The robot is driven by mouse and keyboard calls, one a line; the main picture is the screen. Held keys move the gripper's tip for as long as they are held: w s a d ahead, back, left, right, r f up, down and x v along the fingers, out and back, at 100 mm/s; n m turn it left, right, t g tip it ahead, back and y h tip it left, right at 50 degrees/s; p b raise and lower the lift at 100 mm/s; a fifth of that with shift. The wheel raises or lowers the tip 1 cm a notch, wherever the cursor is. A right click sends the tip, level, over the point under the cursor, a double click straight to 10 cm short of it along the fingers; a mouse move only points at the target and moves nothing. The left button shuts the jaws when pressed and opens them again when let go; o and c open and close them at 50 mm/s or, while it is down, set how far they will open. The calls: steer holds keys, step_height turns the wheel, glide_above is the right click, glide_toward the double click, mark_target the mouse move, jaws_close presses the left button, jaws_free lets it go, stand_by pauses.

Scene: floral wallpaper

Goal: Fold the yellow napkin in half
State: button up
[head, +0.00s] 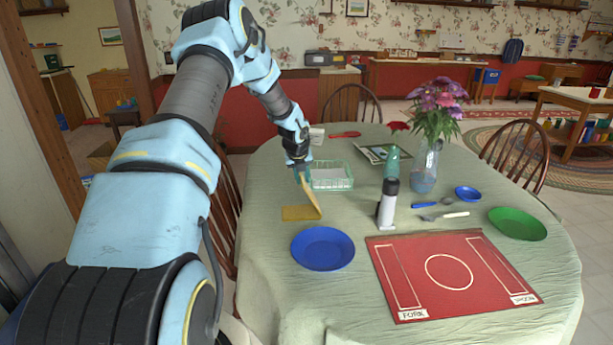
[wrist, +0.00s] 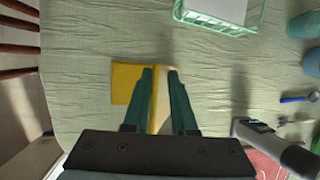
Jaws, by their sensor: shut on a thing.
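The yellow napkin (head: 298,213) is on the green tablecloth near the table's left edge, behind the blue plate. Its left part lies flat, and its right part is raised and slants up to my gripper (head: 303,172). In the wrist view the flat part of the napkin (wrist: 124,82) shows left of my gripper (wrist: 159,75). The raised part stands between the two green fingers, which are shut on it. The fingers hide some of the napkin.
A blue plate (head: 322,249) is in front of the napkin. A green wire basket (head: 332,186) stands close behind on the right. A red placemat (head: 451,274) lies at the front right.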

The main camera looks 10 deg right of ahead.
steer(key=shift+o, duration=0.3)
steer(key=shift+a+f, duration=0.4)
steer(key=shift+a, duration=0.05)
steer(key=shift+s, duration=0.1)
steer(key=o, duration=0.5)
steer(key=shift+r, duration=0.1)
steer(key=shift+r, duration=0.2)
steer(key=b+v, duration=0.2)
steer(key=v, duration=0.8)
steer(key=shift+s+r, duration=0.1)
